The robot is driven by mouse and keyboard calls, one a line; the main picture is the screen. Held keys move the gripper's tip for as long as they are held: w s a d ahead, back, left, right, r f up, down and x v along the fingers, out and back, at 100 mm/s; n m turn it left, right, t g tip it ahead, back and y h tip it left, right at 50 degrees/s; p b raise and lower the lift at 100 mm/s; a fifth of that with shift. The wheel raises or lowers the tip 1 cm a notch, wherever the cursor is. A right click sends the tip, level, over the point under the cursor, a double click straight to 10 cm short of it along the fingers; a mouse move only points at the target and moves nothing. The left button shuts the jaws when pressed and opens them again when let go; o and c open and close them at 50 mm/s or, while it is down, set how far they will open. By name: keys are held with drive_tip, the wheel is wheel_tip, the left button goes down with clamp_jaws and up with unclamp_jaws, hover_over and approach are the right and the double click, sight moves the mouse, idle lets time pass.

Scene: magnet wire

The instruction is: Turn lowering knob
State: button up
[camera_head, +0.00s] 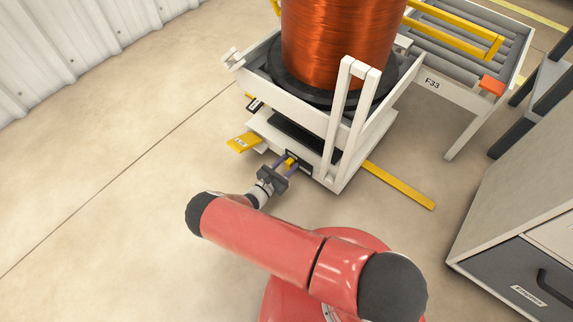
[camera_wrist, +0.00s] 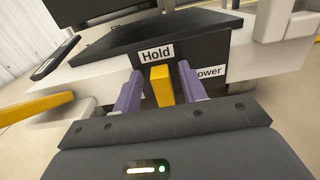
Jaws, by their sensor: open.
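The lowering knob (camera_wrist: 162,86) is a small yellow block on the dark front panel, below a "Hold" label (camera_wrist: 156,53) and left of a partly hidden label reading "ower" (camera_wrist: 209,73). In the head view the knob (camera_head: 290,162) is a small yellow spot at the front of the white cart (camera_head: 333,180). My gripper (camera_wrist: 160,92) is open, with its two purple fingers on either side of the knob. It also shows in the head view (camera_head: 285,167). I cannot tell whether the fingers touch the knob.
A large copper wire spool (camera_head: 335,45) stands on the cart. A yellow pedal-like part (camera_head: 243,143) and a yellow bar (camera_head: 400,185) stick out at its sides. A roller conveyor (camera_head: 470,45) is behind it. A grey cabinet (camera_head: 520,170) stands at right. The floor at left is clear.

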clamp_jaws()
